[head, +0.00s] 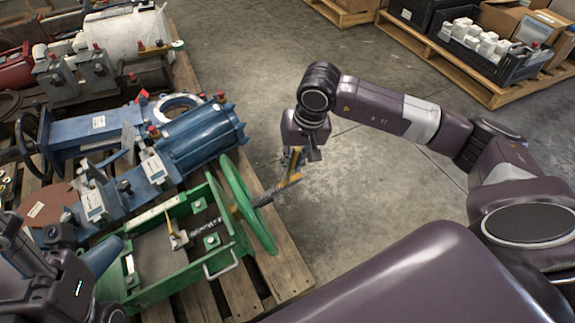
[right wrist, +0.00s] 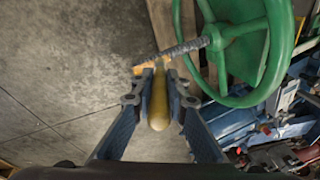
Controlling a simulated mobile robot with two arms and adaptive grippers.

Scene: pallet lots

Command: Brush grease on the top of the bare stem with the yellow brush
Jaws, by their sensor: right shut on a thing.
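My right gripper (head: 293,158) is shut on the yellow brush (right wrist: 158,105), whose handle sits between the two blue fingers in the right wrist view. The brush's lower end shows in the head view (head: 290,183) at the outer end of the bare stem (head: 267,194). The grey threaded stem sticks out from the hub of the green handwheel (head: 238,190) and also shows in the right wrist view (right wrist: 182,49). The brush end and stem overlap there; I cannot tell if they touch. My left gripper (head: 62,262) is at the lower left, its jaws unclear.
A green open frame (head: 150,292) joins the handwheel on a wooden pallet (head: 282,275). Blue valve bodies (head: 200,140) and other parts crowd the left. A black crate of white boxes (head: 500,55) stands on a pallet at upper right. The concrete floor between is clear.

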